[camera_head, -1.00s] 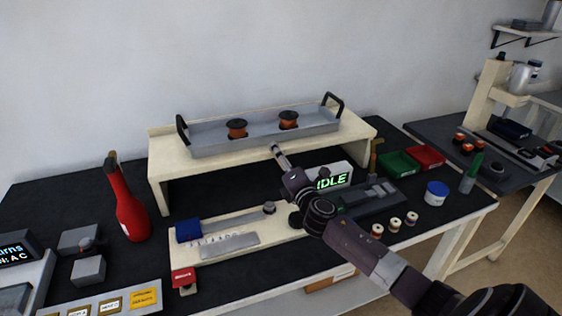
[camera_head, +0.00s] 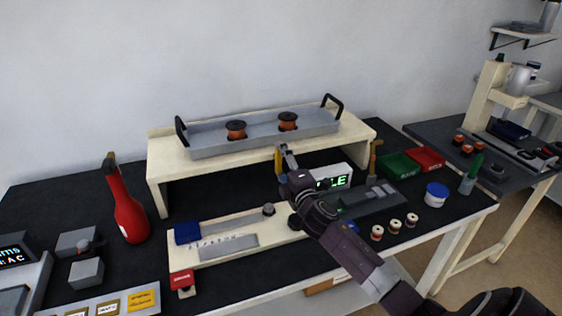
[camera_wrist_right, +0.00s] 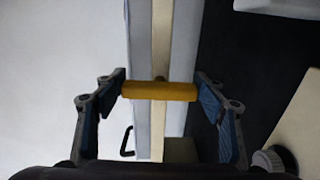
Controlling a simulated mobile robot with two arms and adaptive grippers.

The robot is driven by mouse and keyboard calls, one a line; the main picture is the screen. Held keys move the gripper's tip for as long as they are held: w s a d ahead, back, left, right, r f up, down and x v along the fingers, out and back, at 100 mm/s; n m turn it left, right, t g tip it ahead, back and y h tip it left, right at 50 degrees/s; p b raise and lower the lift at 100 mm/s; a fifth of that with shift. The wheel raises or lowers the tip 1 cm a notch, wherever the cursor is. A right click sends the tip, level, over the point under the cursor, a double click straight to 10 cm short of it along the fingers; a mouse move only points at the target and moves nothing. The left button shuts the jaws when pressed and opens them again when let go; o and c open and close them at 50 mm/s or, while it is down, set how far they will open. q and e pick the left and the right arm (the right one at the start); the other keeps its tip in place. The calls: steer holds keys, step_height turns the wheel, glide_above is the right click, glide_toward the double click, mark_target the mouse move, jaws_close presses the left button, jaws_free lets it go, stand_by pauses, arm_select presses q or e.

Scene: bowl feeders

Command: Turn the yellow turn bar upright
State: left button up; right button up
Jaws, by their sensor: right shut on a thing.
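The yellow turn bar (camera_head: 278,161) shows at the front of the cream shelf, partly hidden by my right gripper (camera_head: 286,158). It looks close to upright there. In the wrist view the turn bar (camera_wrist_right: 160,91) lies across the picture, at right angles to the shelf's front edge, with a small dark pivot at its middle. My right gripper (camera_wrist_right: 160,92) is shut on it, one blue-padded finger at each end. My left gripper is not in view.
A grey tray (camera_head: 208,151) with two orange-brown spools stands on the cream shelf (camera_head: 158,172). Below are a display box (camera_head: 341,174), a blue block (camera_head: 187,233) and a dark knob (camera_head: 269,209). A red bottle (camera_head: 129,217) stands left; green (camera_head: 399,166) and red (camera_head: 428,157) bins stand right.

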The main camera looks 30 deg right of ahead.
steer(key=o, duration=1.2)
steer(key=v, duration=1.2)
steer(key=shift+s+f, duration=0.1)
steer(key=shift+f, duration=0.05)
